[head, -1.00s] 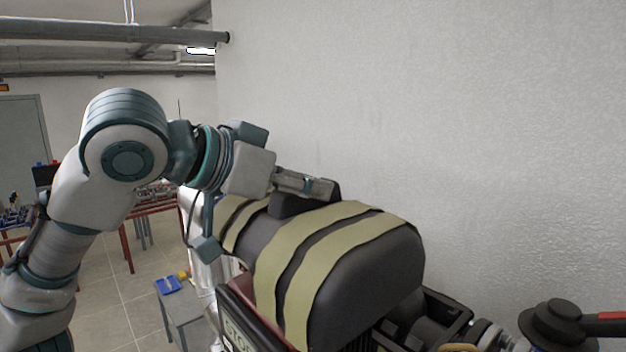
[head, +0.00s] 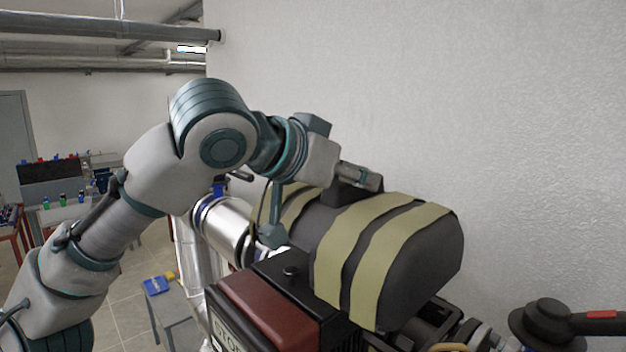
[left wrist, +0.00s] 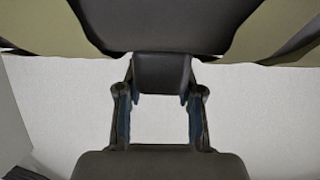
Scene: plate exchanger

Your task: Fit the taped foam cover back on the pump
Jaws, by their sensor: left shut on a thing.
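The foam cover (head: 318,232) is a dark grey rounded shell with yellowish tape bands. My left gripper (head: 362,178) is shut on the raised dark block on top of the cover. In the left wrist view the two fingers (left wrist: 160,92) sit on either side of this block (left wrist: 162,72), with the cover's dark surface and tape beyond it. The pump (head: 290,300), with a dark red and black body, is below and to the left of the cover. The cover is tilted; its underside is hidden, so I cannot tell whether it touches the pump. My right gripper is not in view.
A pale wall (head: 480,100) stands close behind the cover. Black fittings and a valve with a red handle (head: 600,314) are at the lower right. Silver pipes (head: 228,226) stand behind the pump. A small grey table (head: 172,300) with a blue item is at the lower left.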

